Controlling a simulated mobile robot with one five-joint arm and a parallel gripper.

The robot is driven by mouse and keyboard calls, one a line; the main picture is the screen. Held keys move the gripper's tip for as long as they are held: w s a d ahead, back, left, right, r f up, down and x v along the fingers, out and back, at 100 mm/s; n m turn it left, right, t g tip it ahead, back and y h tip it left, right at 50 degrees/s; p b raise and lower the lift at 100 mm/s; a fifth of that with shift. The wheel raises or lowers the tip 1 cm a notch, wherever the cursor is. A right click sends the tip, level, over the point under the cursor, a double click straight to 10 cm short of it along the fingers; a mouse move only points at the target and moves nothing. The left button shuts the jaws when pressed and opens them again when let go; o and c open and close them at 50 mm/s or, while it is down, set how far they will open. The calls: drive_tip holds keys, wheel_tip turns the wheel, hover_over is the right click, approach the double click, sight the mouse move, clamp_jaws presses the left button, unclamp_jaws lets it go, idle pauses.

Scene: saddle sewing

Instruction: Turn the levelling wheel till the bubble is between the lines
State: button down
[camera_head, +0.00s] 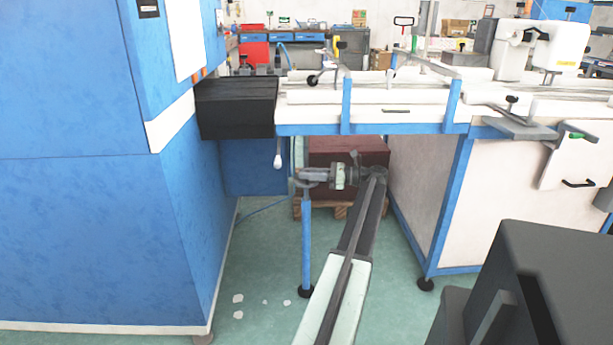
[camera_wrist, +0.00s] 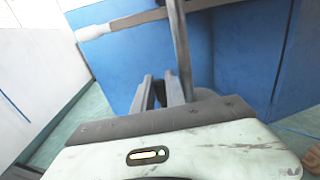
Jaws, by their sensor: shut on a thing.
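My gripper (camera_head: 303,175) reaches left under the white machine table, at the top of a blue post (camera_head: 306,235). Its two grey fingers (camera_wrist: 160,94) also show in the wrist view, close together at the foot of an upright grey bar (camera_wrist: 180,45). It is shut on a grey piece at the post's top, which looks to be the levelling wheel; its rim is mostly hidden by the fingers. I cannot make out the bubble or its lines in either view.
A white-handled lever (camera_head: 278,159) hangs from the table (camera_head: 420,112) just left of my gripper; a large blue cabinet (camera_head: 75,220) stands further left. A reddish-brown stack (camera_head: 350,150) sits on a pallet behind.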

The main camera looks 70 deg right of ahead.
idle(0.3)
drive_tip(key=c, duration=1.6)
unclamp_jaws()
drive_tip(key=shift+c, duration=0.2)
drive_tip(key=v, duration=0.8)
drive_tip(key=shift+w, duration=0.1)
